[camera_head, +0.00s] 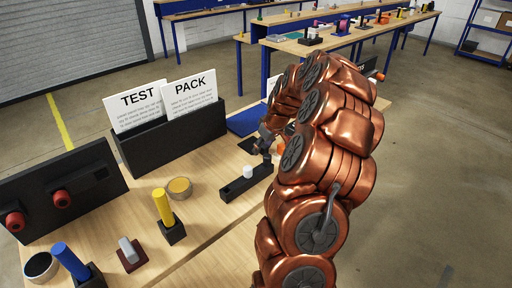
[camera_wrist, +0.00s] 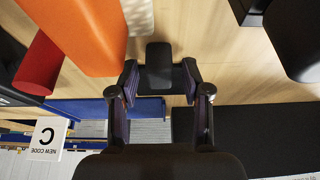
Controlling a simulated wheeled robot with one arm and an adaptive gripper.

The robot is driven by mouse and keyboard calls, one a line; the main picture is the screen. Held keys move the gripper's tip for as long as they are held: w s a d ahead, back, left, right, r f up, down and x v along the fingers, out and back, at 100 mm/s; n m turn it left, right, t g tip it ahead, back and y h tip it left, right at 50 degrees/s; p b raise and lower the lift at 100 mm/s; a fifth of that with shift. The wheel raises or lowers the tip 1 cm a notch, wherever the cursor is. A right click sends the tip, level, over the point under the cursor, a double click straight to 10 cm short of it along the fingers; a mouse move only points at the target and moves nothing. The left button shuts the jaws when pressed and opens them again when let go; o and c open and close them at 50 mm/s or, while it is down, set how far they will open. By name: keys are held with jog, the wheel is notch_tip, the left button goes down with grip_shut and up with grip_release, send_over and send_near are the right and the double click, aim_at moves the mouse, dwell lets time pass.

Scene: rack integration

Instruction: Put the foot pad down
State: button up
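In the wrist view a dark piece with rounded corners, which looks like the foot pad (camera_wrist: 158,62), lies between my fingertips. A wider dark patch overlaps its lower part and spans nearly from finger to finger. My gripper (camera_wrist: 160,78) has its two fingers well apart, and I cannot tell whether they touch the pad. In the head view my gripper (camera_head: 265,143) is low over the table, partly hidden by my copper arm. A dark flat square (camera_head: 249,145) lies on the wood beside it; I cannot tell whether it is the pad or a mat.
A black block with a white cylinder (camera_head: 248,171) stands near the gripper. A blue mat (camera_head: 246,121) lies behind. A black holder (camera_head: 171,138) bears TEST and PACK cards. An orange piece (camera_wrist: 82,35) is close in the wrist view. A yellow cylinder (camera_head: 163,206) stands at front.

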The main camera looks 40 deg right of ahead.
grip_shut()
dwell(0.3)
